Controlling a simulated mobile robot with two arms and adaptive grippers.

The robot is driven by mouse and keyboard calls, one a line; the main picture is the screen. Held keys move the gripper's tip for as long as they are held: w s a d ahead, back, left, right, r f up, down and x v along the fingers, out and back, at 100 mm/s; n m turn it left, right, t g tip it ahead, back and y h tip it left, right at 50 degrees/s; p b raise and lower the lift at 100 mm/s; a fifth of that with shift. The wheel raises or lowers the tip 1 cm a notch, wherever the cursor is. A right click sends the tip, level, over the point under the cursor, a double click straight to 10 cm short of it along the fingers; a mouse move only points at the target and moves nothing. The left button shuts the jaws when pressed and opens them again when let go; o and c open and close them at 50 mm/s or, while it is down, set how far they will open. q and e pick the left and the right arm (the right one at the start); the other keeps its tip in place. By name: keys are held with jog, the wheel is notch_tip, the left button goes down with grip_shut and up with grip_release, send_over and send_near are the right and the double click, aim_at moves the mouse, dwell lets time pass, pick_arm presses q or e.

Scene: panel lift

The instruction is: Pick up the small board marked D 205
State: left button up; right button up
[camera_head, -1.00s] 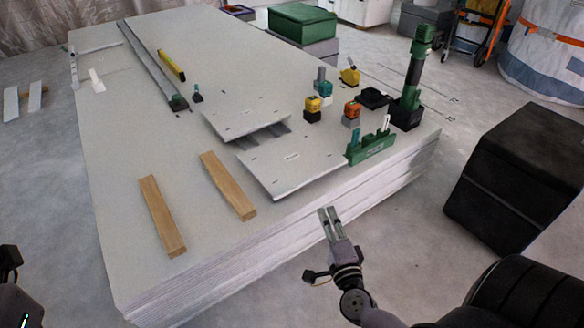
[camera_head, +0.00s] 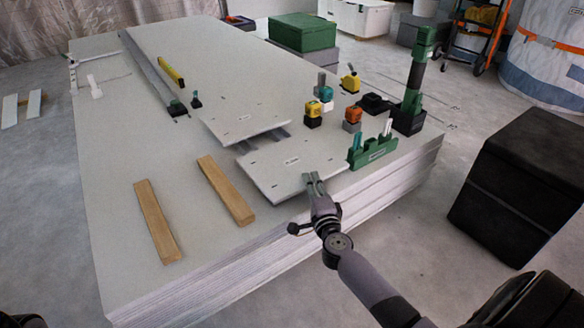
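Two small light-grey boards lie on the big panel stack. The front board (camera_head: 270,178) is raised off the surface and carries a small dark label too small to read surely. The rear board (camera_head: 235,119) is also raised, on grey supports, with a similar label. I cannot tell for sure which reads D 205. My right gripper (camera_head: 314,178) is at the front board's near edge, its two fingertips overlapping the edge in the picture, with a narrow gap between them. Contact with the board cannot be told. My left gripper is not in view.
A green holder (camera_head: 372,152) stands close to the front board's right end. Two wooden strips (camera_head: 226,190) lie to the left. Yellow and orange-topped blocks (camera_head: 313,110) and a green-black upright tool (camera_head: 411,95) stand behind. A black box (camera_head: 520,185) is on the floor at right.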

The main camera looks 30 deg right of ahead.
jog(key=shift+x, duration=0.9)
grip_shut()
jog(key=shift+r, duration=0.15)
